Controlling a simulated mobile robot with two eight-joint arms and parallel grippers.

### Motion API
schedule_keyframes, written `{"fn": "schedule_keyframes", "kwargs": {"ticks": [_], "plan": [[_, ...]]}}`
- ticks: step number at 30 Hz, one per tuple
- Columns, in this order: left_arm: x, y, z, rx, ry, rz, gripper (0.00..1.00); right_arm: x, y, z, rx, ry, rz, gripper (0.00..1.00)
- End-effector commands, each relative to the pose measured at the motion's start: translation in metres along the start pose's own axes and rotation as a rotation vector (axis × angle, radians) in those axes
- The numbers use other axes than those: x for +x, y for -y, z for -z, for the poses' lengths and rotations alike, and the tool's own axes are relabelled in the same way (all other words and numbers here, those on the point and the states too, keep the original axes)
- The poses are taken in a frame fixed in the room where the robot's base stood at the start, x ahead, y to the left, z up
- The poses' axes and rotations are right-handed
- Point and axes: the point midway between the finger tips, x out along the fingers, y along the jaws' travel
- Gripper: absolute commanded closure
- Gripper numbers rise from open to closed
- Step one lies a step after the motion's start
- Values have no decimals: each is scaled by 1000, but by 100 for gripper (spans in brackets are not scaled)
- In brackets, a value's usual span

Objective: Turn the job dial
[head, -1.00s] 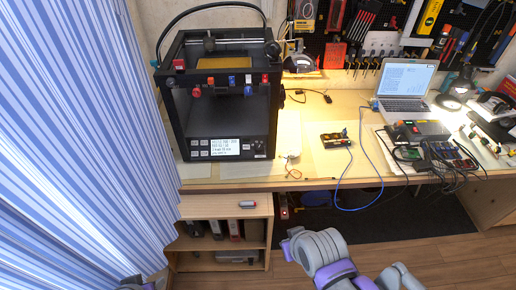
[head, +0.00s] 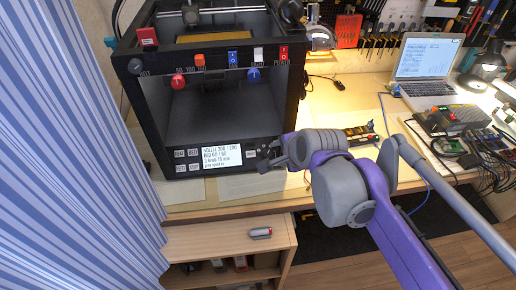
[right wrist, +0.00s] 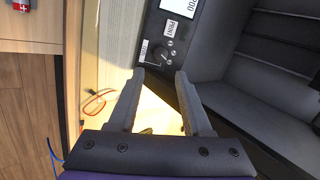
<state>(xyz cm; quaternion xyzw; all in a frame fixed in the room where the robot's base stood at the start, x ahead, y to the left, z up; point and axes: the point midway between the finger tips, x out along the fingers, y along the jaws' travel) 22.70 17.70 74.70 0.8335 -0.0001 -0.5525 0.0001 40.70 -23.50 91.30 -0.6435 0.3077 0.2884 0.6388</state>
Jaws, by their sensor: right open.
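The black printer (head: 160,130) stands on the desk, with a lit screen (head: 222,157) at the lower right of its front. In the right wrist view, a round dark dial (right wrist: 160,54) sits on the printer's panel between a small label and the print button (right wrist: 171,28); I take it as the job dial. My right gripper (right wrist: 167,75) is open, its fingertips just short of the dial, apart from it as far as I can tell. In the head view, my right gripper (head: 266,160) is at the panel's right end and mostly covers the dial. My left gripper is not in view.
A red knob (head: 178,81), a blue knob (head: 253,75) and several switches line the printer's top front. A laptop (head: 424,68) and electronics stand on the desk at right. A striped curtain (head: 70,150) hangs at left. A low shelf (head: 215,241) is below.

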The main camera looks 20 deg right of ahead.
Motion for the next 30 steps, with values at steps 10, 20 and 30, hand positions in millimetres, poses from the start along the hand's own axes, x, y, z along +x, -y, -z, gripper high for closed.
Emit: {"fn": "schedule_keyframes", "kwargs": {"ticks": [10,20,30], "plan": [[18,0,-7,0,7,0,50,46,3,1,30,-1,5,51],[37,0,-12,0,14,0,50,99,3,1,29,-1,4,51],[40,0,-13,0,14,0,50,108,4,1,29,-2,5,51]]}}
